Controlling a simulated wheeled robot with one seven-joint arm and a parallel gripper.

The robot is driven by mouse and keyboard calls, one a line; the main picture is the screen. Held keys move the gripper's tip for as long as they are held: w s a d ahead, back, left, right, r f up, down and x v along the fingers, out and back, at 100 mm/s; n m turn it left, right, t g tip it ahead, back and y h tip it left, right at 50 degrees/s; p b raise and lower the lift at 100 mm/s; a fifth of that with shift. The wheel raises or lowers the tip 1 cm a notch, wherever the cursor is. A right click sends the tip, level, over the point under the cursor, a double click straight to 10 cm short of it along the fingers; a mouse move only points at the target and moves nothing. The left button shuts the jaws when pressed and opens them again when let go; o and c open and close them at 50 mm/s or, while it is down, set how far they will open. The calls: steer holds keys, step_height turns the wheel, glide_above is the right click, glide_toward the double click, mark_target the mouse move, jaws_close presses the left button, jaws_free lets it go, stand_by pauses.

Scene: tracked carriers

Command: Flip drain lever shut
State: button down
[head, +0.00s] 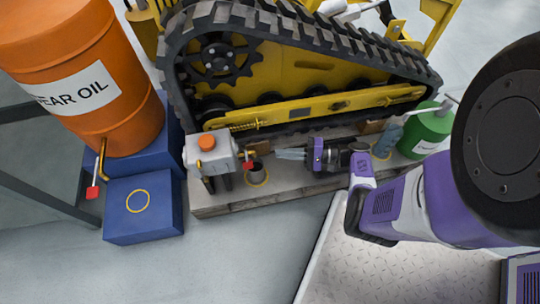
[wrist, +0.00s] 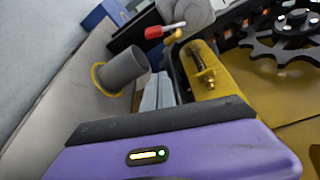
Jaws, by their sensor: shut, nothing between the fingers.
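A grey tank (head: 209,152) with an orange cap stands at the left end of the workbench ledge. A small red-handled lever (head: 249,165) sits at its right side, by a short spout; in the wrist view the red handle (wrist: 153,32) lies nearly level on a metal stem. A grey cup (head: 257,172) stands on a yellow ring just below and beside it; the cup also shows in the wrist view (wrist: 123,68). My gripper (head: 283,154) is shut and empty, right of the lever and apart from it, pointing left. Its pale fingers (wrist: 158,92) partly show in the wrist view.
A yellow tracked carrier (head: 290,70) rises close behind. An orange gear oil drum (head: 85,80) with another red-handled tap (head: 92,192) stands left, above a blue block (head: 142,208). A green can (head: 424,130) is right.

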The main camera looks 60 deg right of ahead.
mark_target(247, 159)
steer(key=b+x, duration=0.2)
steer(key=x, duration=0.7)
steer(key=shift+w+a+f, duration=0.15)
steer(key=shift+w+a, duration=0.05)
steer(key=shift+s+a+r, duration=0.45)
steer(key=shift+s+a, duration=0.2)
steer(key=shift+a, duration=0.05)
steer(key=shift+s+a+r, duration=0.4)
steer(key=shift+s+a, duration=0.2)
steer(key=shift+a, duration=0.1)
